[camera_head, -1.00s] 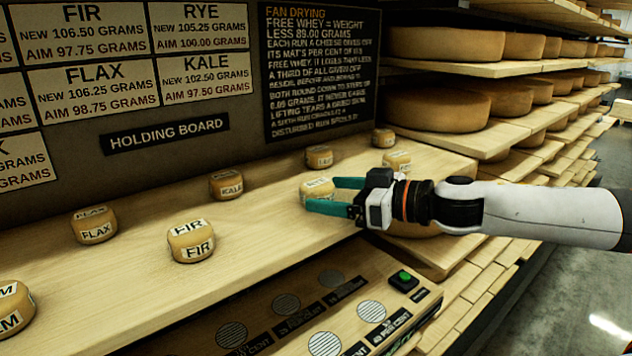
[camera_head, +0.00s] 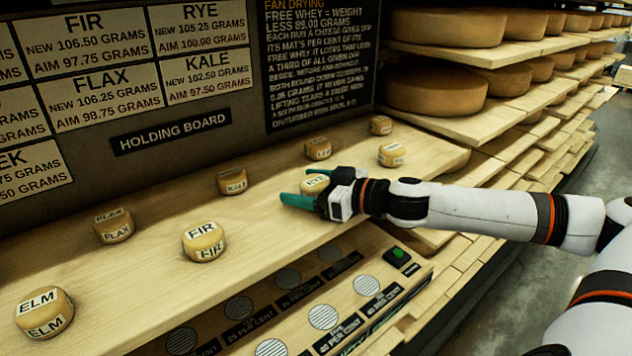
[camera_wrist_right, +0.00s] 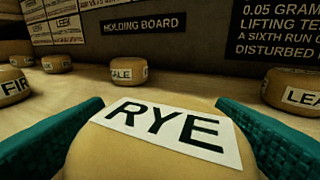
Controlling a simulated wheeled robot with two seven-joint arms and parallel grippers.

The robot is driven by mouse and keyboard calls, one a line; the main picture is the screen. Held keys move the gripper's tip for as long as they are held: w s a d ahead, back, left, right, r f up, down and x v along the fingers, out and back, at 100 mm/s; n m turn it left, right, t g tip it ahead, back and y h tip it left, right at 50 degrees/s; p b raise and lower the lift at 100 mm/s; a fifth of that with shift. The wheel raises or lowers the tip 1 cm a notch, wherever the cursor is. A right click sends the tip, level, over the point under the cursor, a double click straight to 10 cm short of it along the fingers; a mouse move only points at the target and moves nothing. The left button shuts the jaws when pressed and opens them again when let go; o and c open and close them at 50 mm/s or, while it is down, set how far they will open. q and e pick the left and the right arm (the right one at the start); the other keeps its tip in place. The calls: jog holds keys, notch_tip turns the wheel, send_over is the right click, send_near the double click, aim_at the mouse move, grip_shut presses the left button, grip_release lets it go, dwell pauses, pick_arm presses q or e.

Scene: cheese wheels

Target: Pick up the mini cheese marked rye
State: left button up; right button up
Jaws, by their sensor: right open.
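The rye mini cheese (camera_head: 316,184) is a small yellow-brown wheel with a white label on the wooden shelf board (camera_head: 160,280). In the right wrist view the rye cheese (camera_wrist_right: 160,145) fills the lower middle, its label reading RYE. My right gripper (camera_head: 300,190) has its teal fingers open around it, one finger (camera_wrist_right: 50,140) at the left and the other (camera_wrist_right: 270,135) at the right. The jaws are not closed on it. In the head view the gripper partly hides the cheese. My left gripper is not in view.
Other mini cheeses stand on the board: fir (camera_head: 203,241), flax (camera_head: 113,225), elm (camera_head: 44,313), kale (camera_head: 232,181) and several more behind the gripper. A lower panel (camera_head: 300,310) holds round grilles and a green button (camera_head: 397,252). Large wheels fill the right racks.

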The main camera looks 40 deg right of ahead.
jog(key=c, duration=1.1)
